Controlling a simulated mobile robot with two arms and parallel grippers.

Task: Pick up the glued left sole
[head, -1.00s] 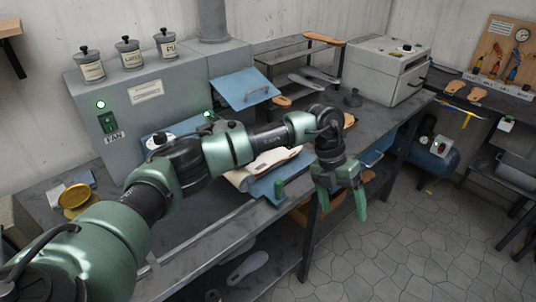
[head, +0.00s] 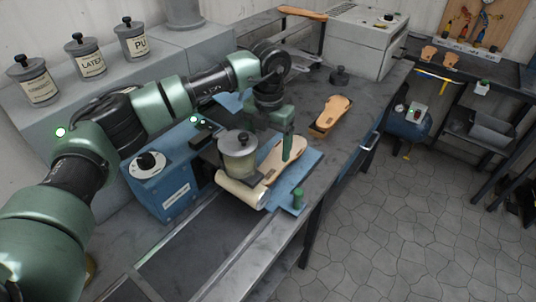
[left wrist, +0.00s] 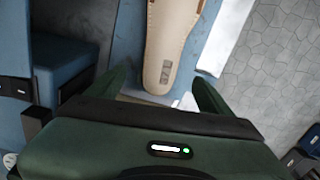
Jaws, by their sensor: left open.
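A tan sole (head: 272,163) lies on the blue plate of the gluing station, beside the glue pot; whether it is coated with glue cannot be told. My left gripper (head: 268,138) is open and empty, pointing down over the sole, one finger in front of it. In the left wrist view the sole (left wrist: 168,45) runs away from the camera, its near rounded end, with a small printed mark, close to the gap between the fingers (left wrist: 160,88). Contact cannot be told. My right gripper is not in view.
A glue pot (head: 239,158) and a pale roller (head: 241,192) stand close left of the sole. A blue control box (head: 165,185) is further left. A grey oven (head: 372,40) stands behind.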

